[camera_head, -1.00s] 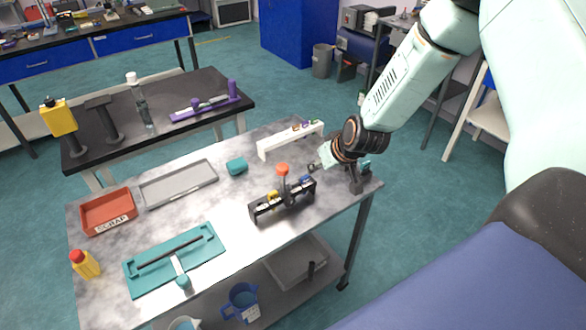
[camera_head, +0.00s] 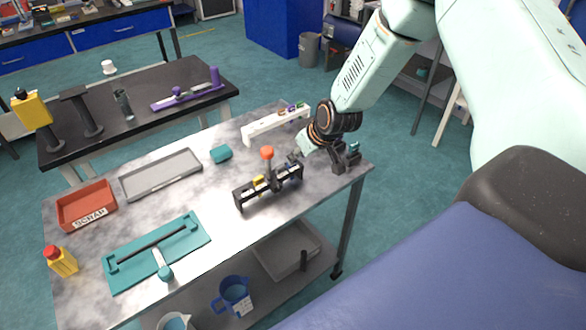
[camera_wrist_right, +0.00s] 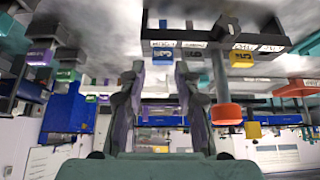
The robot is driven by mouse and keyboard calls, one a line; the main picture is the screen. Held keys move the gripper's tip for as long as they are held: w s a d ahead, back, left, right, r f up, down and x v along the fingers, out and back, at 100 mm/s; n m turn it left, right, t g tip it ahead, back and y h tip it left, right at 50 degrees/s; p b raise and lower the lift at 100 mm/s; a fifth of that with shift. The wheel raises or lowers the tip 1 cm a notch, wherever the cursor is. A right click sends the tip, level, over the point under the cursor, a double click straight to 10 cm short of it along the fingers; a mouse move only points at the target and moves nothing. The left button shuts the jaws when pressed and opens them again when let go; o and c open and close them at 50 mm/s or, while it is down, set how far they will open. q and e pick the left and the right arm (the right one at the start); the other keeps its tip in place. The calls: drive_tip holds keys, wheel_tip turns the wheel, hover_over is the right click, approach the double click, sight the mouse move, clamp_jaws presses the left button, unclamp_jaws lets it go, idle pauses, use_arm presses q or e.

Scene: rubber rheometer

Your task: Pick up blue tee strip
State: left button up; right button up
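The black rack (camera_head: 268,187) stands on the steel table, holding small coloured strips and a post with an orange-red knob (camera_head: 267,153). My right gripper (camera_head: 294,157) is over the rack's right end. In the right wrist view, the gripper (camera_wrist_right: 158,75) is open, its two dark fingers apart. What looks like the blue tee strip (camera_wrist_right: 162,59) hangs by a white label between the fingertips, with no clear contact. In the head view it is mostly hidden by the gripper. A yellow strip (camera_wrist_right: 240,58) is farther right on the rack. My left gripper is out of view.
A white rack (camera_head: 275,125) with purple and green pieces stands behind. A small black stand (camera_head: 345,158) is close right of the gripper. A teal block (camera_head: 221,154), grey tray (camera_head: 160,175), red bin (camera_head: 87,205) and teal fixture (camera_head: 157,250) occupy the left side.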

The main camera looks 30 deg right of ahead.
drive_tip(key=shift+w+a+f+b, duration=0.25)
drive_tip(key=shift+w+f+b, duration=0.1)
drive_tip(key=shift+f+b, duration=0.2)
drive_tip(key=shift+w+a+f+b, duration=0.2)
drive_tip(key=shift+w+f+b, duration=0.1)
drive_tip(key=shift+f+b, duration=0.2)
drive_tip(key=shift+d, duration=0.1)
drive_tip(key=shift+s+d, duration=0.1)
drive_tip(key=shift+s, duration=0.05)
drive_tip(key=shift+o, duration=0.2)
drive_tip(key=shift+f, duration=0.1)
drive_tip(key=c, duration=0.3)
drive_tip(key=shift+f, duration=0.1)
drive_tip(key=shift+c, duration=1.1)
